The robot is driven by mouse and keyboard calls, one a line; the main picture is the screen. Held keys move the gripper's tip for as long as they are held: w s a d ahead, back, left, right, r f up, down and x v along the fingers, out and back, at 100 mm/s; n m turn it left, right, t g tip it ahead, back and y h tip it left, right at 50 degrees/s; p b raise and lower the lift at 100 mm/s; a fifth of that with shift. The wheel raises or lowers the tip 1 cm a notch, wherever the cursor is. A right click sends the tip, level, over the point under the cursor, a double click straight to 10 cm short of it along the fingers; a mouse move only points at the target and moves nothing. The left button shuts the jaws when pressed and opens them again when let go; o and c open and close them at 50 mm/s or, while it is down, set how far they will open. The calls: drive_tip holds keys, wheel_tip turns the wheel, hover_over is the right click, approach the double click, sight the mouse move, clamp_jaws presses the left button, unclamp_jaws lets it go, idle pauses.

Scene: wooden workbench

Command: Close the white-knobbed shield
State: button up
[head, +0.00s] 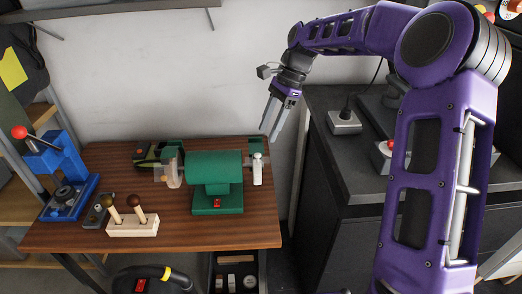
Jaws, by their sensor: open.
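A green bench grinder (215,168) stands on the wooden workbench. At its right end is a small green shield (256,146) with a white part (257,171) below it. The white part looks like the knob, but it is too small to be sure, and I cannot tell how far the shield is open. My gripper (271,133) hangs above and slightly right of that end, fingers pointing down. It is open, with nothing seen between the fingers, and appears apart from the grinder.
A wooden block (132,228) with two knobbed handles and a blue press (65,180) with a red ball stand further left. A dark cabinet (350,165) stands right of the bench (245,232). The bench's front right is clear.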

sight(258, 154)
drive_tip(key=x, duration=0.6)
drive_tip(key=shift+a+f+b, duration=0.15)
drive_tip(key=shift+f+b, duration=0.1)
drive_tip(key=shift+b, duration=0.1)
clamp_jaws()
